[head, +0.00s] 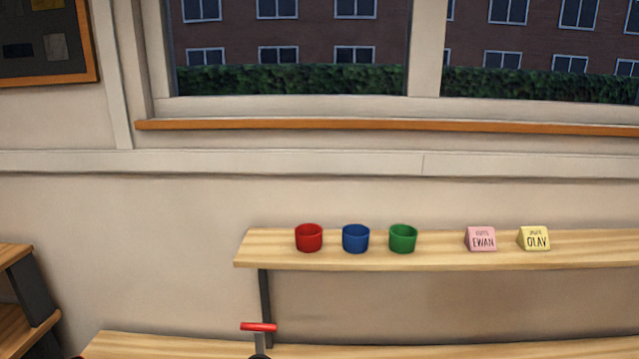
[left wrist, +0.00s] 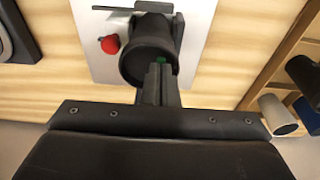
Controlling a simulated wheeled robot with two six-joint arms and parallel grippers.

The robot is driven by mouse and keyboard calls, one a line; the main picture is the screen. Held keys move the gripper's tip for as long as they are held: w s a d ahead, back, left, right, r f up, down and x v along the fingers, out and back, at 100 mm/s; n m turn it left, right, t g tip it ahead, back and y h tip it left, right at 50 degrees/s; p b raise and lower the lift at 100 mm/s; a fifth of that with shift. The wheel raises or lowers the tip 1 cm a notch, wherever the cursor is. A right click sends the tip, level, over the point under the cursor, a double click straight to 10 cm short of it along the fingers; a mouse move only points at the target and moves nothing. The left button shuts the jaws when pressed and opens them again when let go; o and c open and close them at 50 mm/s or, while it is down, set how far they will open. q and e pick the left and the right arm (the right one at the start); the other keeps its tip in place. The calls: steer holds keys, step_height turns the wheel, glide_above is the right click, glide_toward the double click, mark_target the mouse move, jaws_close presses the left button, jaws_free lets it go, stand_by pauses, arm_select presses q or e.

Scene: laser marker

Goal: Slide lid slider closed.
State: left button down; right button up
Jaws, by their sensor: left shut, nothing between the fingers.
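My left gripper (left wrist: 160,82) is shut and empty, its fingertips in front of a black cylinder-shaped part (left wrist: 150,50) in the left wrist view. I cannot tell whether they touch it. The black part sits over a white plate (left wrist: 95,70), with a round red knob (left wrist: 108,44) to its left. A small green spot shows at the fingertips. I cannot make out for certain which part is the lid slider. In the head view, a red crossbar (head: 259,327) on a grey post shows at the bottom edge. Neither gripper shows in the head view.
A wooden shelf (head: 300,259) carries a red cup (head: 308,239), a blue cup (head: 356,239), a green cup (head: 403,239), a pink EWAN block (head: 481,240) and a yellow OLAV block (head: 535,240). A wooden bench top (head: 130,346) runs below.

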arm_select(q)
steer(key=shift+w+d+f, duration=0.1)
steer(key=shift+w, duration=0.5)
stand_by(0.7)
steer(key=shift+r+p, duration=0.85)
steer(key=shift+r, duration=2.7)
